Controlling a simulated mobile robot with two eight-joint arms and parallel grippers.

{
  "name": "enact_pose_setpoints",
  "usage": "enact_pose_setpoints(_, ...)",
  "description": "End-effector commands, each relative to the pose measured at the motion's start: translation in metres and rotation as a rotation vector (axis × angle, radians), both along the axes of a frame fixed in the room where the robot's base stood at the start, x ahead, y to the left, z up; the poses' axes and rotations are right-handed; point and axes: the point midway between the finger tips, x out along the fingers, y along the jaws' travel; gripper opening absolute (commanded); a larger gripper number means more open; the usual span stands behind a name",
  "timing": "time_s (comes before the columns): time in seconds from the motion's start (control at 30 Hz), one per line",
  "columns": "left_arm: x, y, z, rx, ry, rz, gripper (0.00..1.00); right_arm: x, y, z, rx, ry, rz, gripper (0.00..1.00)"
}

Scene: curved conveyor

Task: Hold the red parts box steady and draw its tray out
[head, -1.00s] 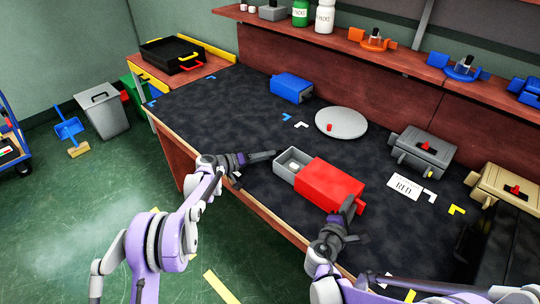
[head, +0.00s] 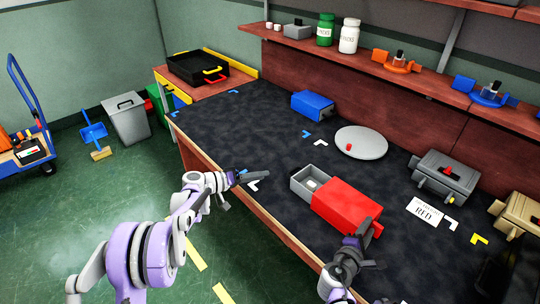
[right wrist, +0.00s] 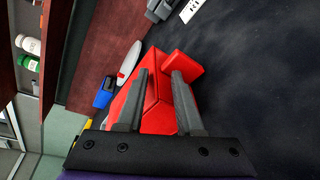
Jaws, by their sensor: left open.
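The red parts box (head: 350,207) lies on the dark bench top. Its grey tray (head: 302,187) sticks out of its left end, with a small pale item inside. My left gripper (head: 262,176) is open and empty, to the left of the tray and apart from it. My right gripper (head: 373,238) is at the box's right end. In the right wrist view its two fingers (right wrist: 160,90) stand partly closed with red of the box between them, and appear shut on it; the exact contact is hidden.
A round grey plate (head: 360,143) with a small red piece and a blue box (head: 312,105) lie behind. A label card (head: 425,212) reading RED and a grey box (head: 445,177) are to the right.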

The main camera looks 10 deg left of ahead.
Motion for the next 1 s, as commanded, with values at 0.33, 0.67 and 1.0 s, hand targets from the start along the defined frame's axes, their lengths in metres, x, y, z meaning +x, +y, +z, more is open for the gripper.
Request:
enact_pose_setpoints(0.33,0.000,0.000,-0.001,0.000,0.000,0.000,0.45,0.000,0.001,-0.001,0.003,0.001,0.002,0.65)
enact_pose_setpoints(0.67,0.000,0.000,0.000,0.000,0.000,0.000,0.45,-0.019,0.010,0.004,0.002,0.001,0.005,0.65)
enact_pose_setpoints(1.0,0.000,0.000,0.000,0.000,0.000,0.000,0.45,-0.082,0.039,0.018,0.004,0.000,0.007,0.65)
